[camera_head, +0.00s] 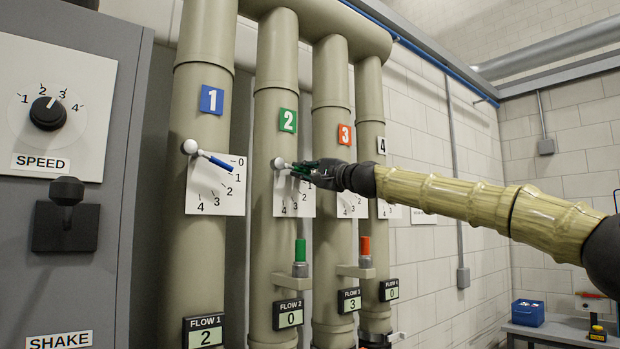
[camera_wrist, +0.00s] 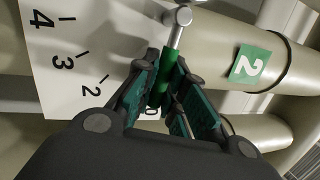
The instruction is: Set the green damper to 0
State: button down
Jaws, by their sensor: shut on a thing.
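The green damper handle (camera_wrist: 159,92) is a green-sleeved lever on a silver pivot, seen in the wrist view between my fingers. In the head view its pivot (camera_head: 279,163) sits on the pipe with the green "2" label (camera_head: 288,120). My gripper (camera_head: 305,170) is shut on the handle. In the wrist view my gripper (camera_wrist: 168,100) has a finger on each side of the green sleeve. The dial plate (camera_wrist: 70,60) shows 4, 3 and 2, with a 0 partly hidden near the fingers. The FLOW 2 display (camera_head: 289,314) reads 0.
The blue damper (camera_head: 207,157) is on the pipe to the left; FLOW 1 (camera_head: 204,331) reads 2. Pipes 3 and 4 stand close behind my gripper. A green-topped fitting (camera_head: 300,259) sits below. Open space lies to the right, above a table with a blue box (camera_head: 527,313).

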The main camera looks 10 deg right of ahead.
jog(key=shift+r+n, duration=0.25)
jog(key=shift+n, duration=0.35)
jog(key=c, duration=1.8)
grip_release()
jog(key=shift+o, duration=0.3)
jog(key=shift+r, duration=0.1)
jog(key=v, duration=1.2)
jog(key=shift+d, duration=0.2)
jog(key=shift+a+g, duration=0.1)
jog(key=shift+g, duration=0.2)
